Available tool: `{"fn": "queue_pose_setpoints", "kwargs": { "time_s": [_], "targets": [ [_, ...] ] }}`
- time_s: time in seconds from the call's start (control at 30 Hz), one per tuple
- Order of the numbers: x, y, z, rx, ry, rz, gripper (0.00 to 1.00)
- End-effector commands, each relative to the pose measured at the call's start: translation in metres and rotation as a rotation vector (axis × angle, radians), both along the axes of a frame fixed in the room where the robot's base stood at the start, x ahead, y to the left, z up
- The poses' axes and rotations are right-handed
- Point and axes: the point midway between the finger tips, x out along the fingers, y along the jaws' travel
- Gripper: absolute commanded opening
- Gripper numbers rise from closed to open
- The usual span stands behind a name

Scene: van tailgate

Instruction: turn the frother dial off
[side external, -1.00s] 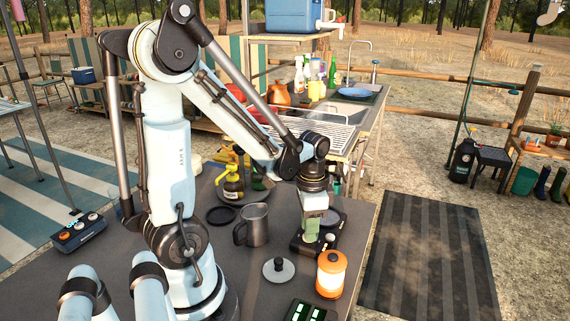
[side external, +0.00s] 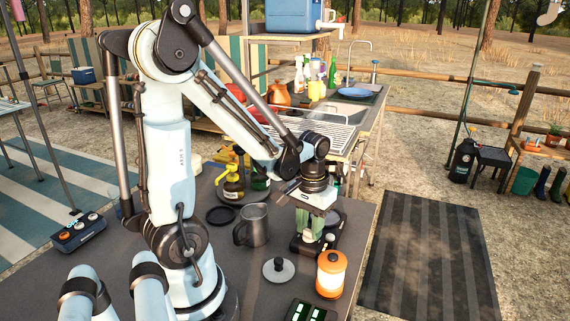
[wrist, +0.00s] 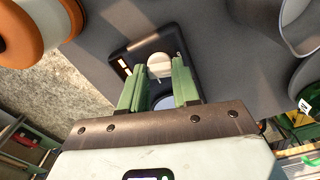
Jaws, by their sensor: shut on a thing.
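The frother (side external: 320,243) is a small dark unit on the grey table, under my gripper in the side view. In the wrist view its dark square body (wrist: 124,48) surrounds a round cream dial (wrist: 159,65). My gripper (side external: 309,237) points down at the frother. In the wrist view the green fingertips of my gripper (wrist: 161,68) stand on both sides of the dial, shut on it. The fingers hide the dial's contact edges, and I cannot read any mark on it. In the side view the fingers cover most of the dial.
A metal mug (side external: 252,226) stands left of the frother. An orange lantern (side external: 331,276) stands close in front, and a grey lid (side external: 278,270) lies nearby. A black ring (side external: 221,215) and a yellow-topped bottle (side external: 233,182) are farther left. The table's right edge is close.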

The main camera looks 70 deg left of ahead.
Motion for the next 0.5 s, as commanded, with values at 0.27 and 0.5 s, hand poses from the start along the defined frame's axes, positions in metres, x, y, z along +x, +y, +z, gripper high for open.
{"fn": "queue_pose_setpoints", "kwargs": {
  "time_s": [0.27,0.5],
  "targets": [
    [0.0003,-0.0002,-0.0001,0.000,-0.001,0.171,0.00],
    [0.0003,-0.0002,-0.0001,0.000,-0.001,0.246,0.00]
  ]
}}
